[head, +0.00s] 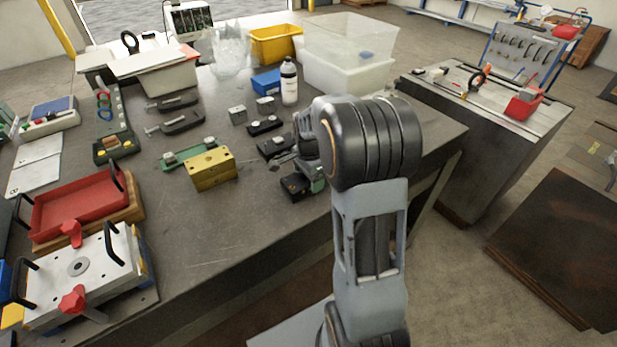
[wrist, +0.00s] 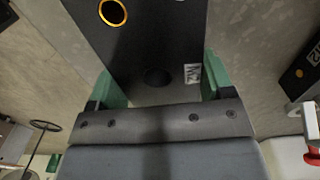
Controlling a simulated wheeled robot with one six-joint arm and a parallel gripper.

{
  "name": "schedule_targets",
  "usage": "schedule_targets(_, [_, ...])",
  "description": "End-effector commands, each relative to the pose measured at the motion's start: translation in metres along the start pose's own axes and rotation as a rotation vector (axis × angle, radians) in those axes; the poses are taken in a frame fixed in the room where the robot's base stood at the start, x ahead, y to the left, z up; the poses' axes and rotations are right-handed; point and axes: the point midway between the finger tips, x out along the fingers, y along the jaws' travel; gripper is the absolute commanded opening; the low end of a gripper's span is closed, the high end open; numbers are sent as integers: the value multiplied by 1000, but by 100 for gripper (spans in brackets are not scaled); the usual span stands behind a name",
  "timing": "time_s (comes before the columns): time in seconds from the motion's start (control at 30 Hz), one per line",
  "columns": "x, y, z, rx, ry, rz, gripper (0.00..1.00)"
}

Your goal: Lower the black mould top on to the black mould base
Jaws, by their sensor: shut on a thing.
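The black mould top (wrist: 150,45) fills the upper middle of the wrist view. It has a yellow ring, a dark round hole and a white label that seems to read M2. My gripper (wrist: 160,88) is shut on it, with a green finger at each side. In the head view the gripper (head: 312,178) is by the table's right part, and the dark block (head: 296,188) at it is mostly hidden by my arm. Two low black blocks with metal pieces, one farther back (head: 265,126) and one nearer (head: 274,147), stand just behind. I cannot tell which is the black mould base.
A brass block (head: 212,170) and a green plate (head: 176,158) lie to the left. A white bottle (head: 289,82) and a blue box (head: 266,81) stand behind. Another black piece (wrist: 298,75) with a yellow ring is at the wrist view's right edge. The table's front middle is clear.

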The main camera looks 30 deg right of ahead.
Motion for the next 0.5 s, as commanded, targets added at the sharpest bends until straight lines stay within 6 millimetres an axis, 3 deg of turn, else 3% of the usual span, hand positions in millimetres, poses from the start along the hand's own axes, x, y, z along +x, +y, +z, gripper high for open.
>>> schedule_targets(0.5, [-14, -1, 0, 0, 1, -3, 22])
